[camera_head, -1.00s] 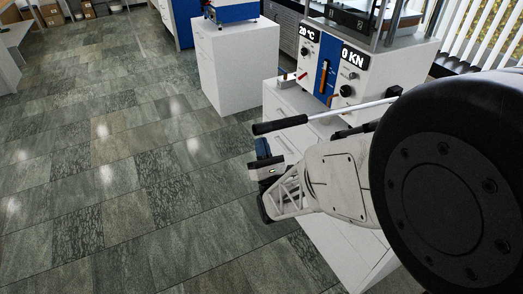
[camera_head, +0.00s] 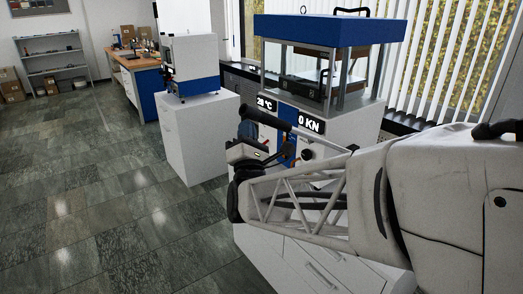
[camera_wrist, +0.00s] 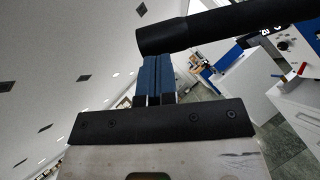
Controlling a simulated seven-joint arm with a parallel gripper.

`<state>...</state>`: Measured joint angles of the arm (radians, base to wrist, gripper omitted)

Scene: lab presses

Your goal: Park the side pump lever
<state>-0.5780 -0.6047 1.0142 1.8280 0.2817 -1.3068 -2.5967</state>
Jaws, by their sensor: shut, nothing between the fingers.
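The side pump lever (camera_head: 266,120) has a thick black grip and a thin pale rod. In the head view it slopes up to the left, its grip level with the press displays. In the wrist view the black grip (camera_wrist: 220,30) crosses the top of the picture. My gripper (camera_head: 247,131) is just beneath the grip's outer end. Its blue fingers (camera_wrist: 157,74) are shut together with nothing between them. Their tips meet the grip's lower edge in the wrist view; I cannot tell whether they touch. The lever's pivot is hidden behind my arm.
The press (camera_head: 345,125), with a blue top and an open frame, stands on a white cabinet (camera_head: 340,265). Another white cabinet (camera_head: 195,140) with a blue-and-white device (camera_head: 192,62) stands to the left. The tiled floor (camera_head: 95,220) at left is clear.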

